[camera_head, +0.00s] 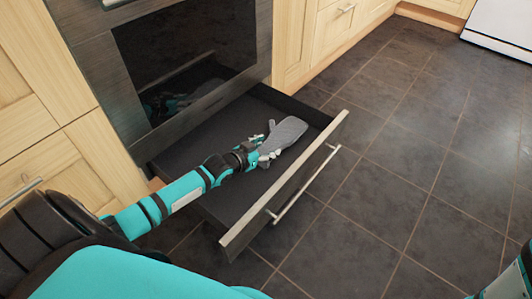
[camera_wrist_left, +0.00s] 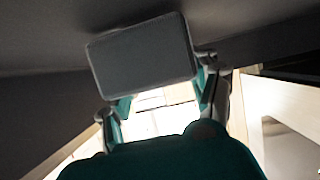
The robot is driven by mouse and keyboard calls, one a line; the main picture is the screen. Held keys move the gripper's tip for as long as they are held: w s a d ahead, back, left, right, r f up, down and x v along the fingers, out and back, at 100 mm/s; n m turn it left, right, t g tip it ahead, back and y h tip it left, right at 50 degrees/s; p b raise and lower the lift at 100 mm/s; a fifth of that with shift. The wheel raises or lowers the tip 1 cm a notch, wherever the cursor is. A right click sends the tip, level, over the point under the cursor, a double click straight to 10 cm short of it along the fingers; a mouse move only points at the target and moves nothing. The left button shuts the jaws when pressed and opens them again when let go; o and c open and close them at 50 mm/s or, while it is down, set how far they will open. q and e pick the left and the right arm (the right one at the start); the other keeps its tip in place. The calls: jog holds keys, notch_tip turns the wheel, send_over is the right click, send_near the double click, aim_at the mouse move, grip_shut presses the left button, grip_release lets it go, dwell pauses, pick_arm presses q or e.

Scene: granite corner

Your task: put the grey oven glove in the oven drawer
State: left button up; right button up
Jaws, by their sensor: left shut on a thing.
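The grey oven glove (camera_head: 286,134) is over the open oven drawer (camera_head: 190,150), within its walls, near the front panel. My left gripper (camera_head: 268,153) reaches into the drawer and is shut on the glove. In the left wrist view, the glove shows as a grey rectangular end (camera_wrist_left: 142,55) ahead of the left gripper's fingers (camera_wrist_left: 162,105), with the dark drawer surface close by. I cannot tell whether the glove touches the drawer floor. My right gripper is out of view.
The oven (camera_head: 180,60) with its dark glass front stands above the drawer. The drawer's pale front panel (camera_head: 285,185) with a bar handle (camera_head: 305,185) juts out over the dark tiled floor (camera_head: 390,200). Wooden cabinets (camera_head: 340,25) flank it. The drawer's interior is otherwise empty.

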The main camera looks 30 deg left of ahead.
pick_arm(q)
jog(key=shift+f, duration=0.1)
jog(key=shift+f, duration=0.15)
jog(key=o, duration=1.3)
